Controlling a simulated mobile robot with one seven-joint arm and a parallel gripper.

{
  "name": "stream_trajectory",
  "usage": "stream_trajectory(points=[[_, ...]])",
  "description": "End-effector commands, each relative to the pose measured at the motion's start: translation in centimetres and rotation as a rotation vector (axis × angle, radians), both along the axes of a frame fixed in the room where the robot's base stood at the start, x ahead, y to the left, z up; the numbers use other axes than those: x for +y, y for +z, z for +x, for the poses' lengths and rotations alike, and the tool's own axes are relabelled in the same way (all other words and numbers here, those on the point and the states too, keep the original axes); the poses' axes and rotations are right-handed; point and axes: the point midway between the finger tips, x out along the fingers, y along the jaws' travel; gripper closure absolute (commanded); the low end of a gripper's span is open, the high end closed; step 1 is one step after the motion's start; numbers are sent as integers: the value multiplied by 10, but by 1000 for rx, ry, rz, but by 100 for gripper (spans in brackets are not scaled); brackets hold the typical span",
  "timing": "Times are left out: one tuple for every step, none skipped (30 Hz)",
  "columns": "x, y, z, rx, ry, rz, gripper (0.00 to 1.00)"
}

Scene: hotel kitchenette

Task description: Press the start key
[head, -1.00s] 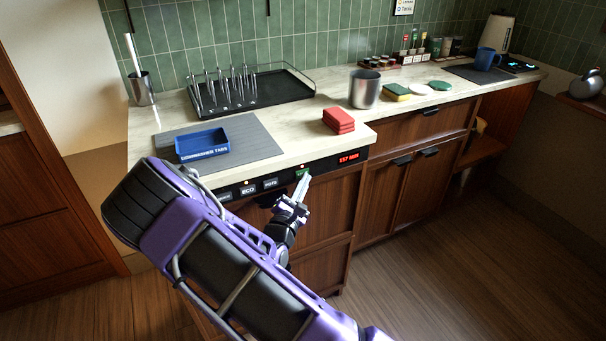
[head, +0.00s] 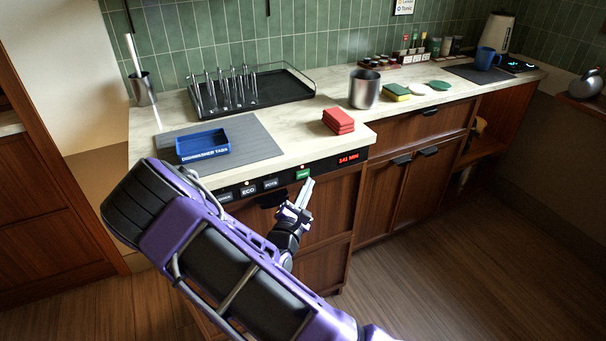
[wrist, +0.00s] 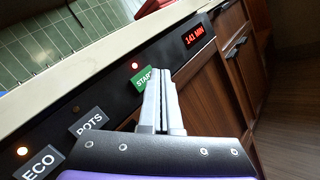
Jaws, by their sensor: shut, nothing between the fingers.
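The green start key (head: 303,174) is on the black control strip (head: 325,166) under the counter edge. In the wrist view the key (wrist: 142,80) reads START, its right end partly hidden behind my fingers. My gripper (head: 310,182) is shut and empty, its tips just in front of and slightly right of the key. In the wrist view the gripper (wrist: 158,74) overlaps the key's edge; I see a gap in the head view but cannot judge its depth. A small red light (wrist: 135,66) glows above the key.
The ECO key (wrist: 39,162) and POTS key (wrist: 89,122) lie left of the start key, with a lit lamp over ECO.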

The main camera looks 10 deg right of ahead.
Motion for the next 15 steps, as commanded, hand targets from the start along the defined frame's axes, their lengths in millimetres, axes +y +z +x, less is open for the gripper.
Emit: stream_trajectory(points=[[-1,1,-5,2,0,-1,100],[-2,1,-8,2,0,-1,100],[-3,2,-12,3,-1,-2,100],[-4,2,-15,3,-1,-2,100],[-4,1,-18,2,0,-1,100],[-5,2,-22,3,0,-1,100],[-6,1,-25,3,-1,-2,100],[-7,1,-28,2,0,-2,100],[-8,1,-31,1,0,-2,100],[-9,1,-34,2,0,-1,100],[-9,1,-36,3,-1,-2,100],[-10,1,-39,2,0,-2,100],[-10,1,-41,2,0,-1,100],[-10,1,-42,1,1,-1,100],[-11,1,-43,1,1,-1,100]])
